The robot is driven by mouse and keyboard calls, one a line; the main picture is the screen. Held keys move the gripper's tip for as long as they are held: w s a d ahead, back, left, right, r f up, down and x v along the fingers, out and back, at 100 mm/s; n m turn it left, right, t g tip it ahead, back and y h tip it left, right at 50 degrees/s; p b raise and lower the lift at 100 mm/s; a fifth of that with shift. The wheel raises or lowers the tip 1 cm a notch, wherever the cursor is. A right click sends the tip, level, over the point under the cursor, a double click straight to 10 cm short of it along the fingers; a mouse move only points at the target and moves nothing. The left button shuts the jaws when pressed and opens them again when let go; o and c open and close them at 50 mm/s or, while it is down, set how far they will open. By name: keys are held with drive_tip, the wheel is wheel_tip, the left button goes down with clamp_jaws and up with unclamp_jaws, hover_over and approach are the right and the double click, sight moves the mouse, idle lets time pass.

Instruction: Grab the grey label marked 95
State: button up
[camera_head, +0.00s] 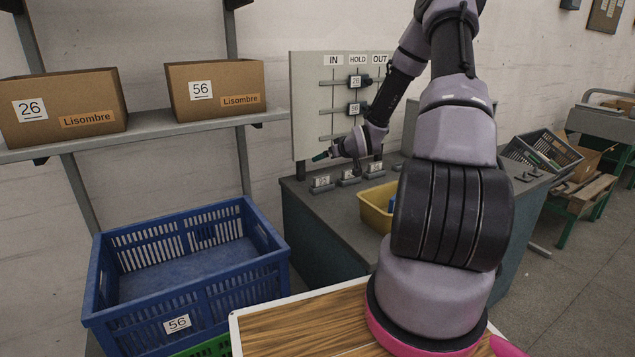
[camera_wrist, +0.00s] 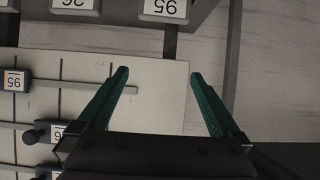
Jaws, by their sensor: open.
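Several small grey label blocks with white faces stand in a row on the grey bench top; the left one (camera_head: 322,183) and middle one (camera_head: 348,177) show in the head view, their numbers too small to read. In the wrist view, which appears upside down, one grey label (camera_wrist: 166,9) at the top edge carries digits resembling 95 or an inverted 56; I cannot tell which. Another grey label (camera_wrist: 74,5) is cut off beside it. My gripper (camera_head: 322,156) is above the row, in front of the board. Its green fingers (camera_wrist: 158,75) are apart, with nothing between them.
The pale board (camera_head: 308,100) behind has rails with dark tags marked 26 (camera_head: 356,82) and 56 (camera_head: 354,109). A yellow bin (camera_head: 375,208) stands on the bench, partly hidden by my arm. A blue crate (camera_head: 185,305) and a shelf (camera_head: 150,133) with boxes are at left.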

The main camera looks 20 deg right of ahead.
sight(318, 180)
drive_tip(key=f, duration=0.6)
drive_tip(key=w+f, duration=0.1)
drive_tip(key=f, duration=0.2)
drive_tip(key=shift+a, duration=0.1)
drive_tip(key=shift+x, duration=3.4)
drive_tip(key=shift+r, duration=0.15)
drive_tip(key=c, duration=1)
